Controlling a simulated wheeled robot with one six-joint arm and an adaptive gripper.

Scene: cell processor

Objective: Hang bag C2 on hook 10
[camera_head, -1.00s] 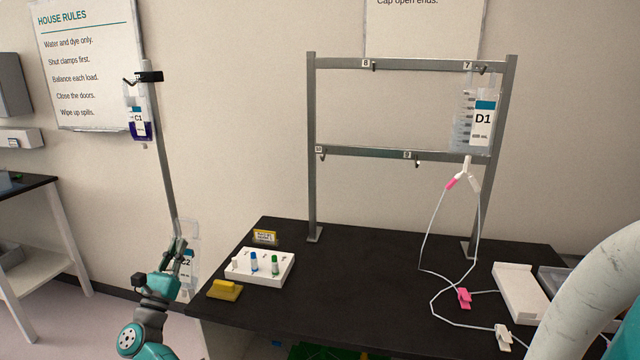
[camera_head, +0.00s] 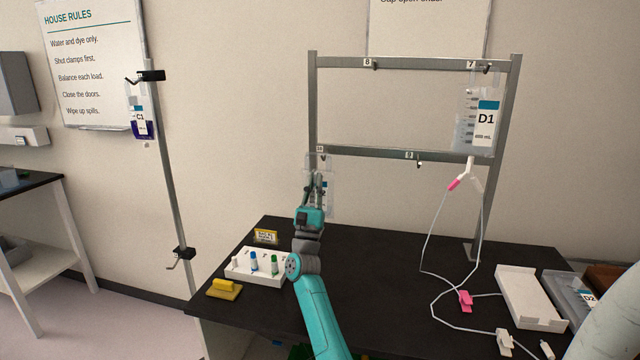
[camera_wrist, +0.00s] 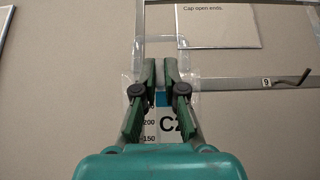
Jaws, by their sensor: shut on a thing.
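My gripper (camera_head: 316,182) is shut on bag C2, a clear bag with a white and blue label. Bag C2 (camera_head: 325,202) hangs upright from the jaws in front of the rack's left post, partly hidden by my gripper. In the wrist view the jaws (camera_wrist: 164,82) pinch the upper part of bag C2 (camera_wrist: 168,124), and its label shows between the fingers. Hook 10 (camera_head: 322,157) is at the left end of the rack's lower bar, beside or just behind the bag's top. I cannot tell whether the bag touches it.
Bag D1 (camera_head: 486,120) hangs at hook 7, its tubing running down to the black table (camera_head: 385,290). Hook 9 (camera_head: 418,164) and hook 8 (camera_head: 374,66) are empty. Bag C1 (camera_head: 140,115) hangs on the left pole. A white tube rack (camera_head: 240,277) stands below my gripper.

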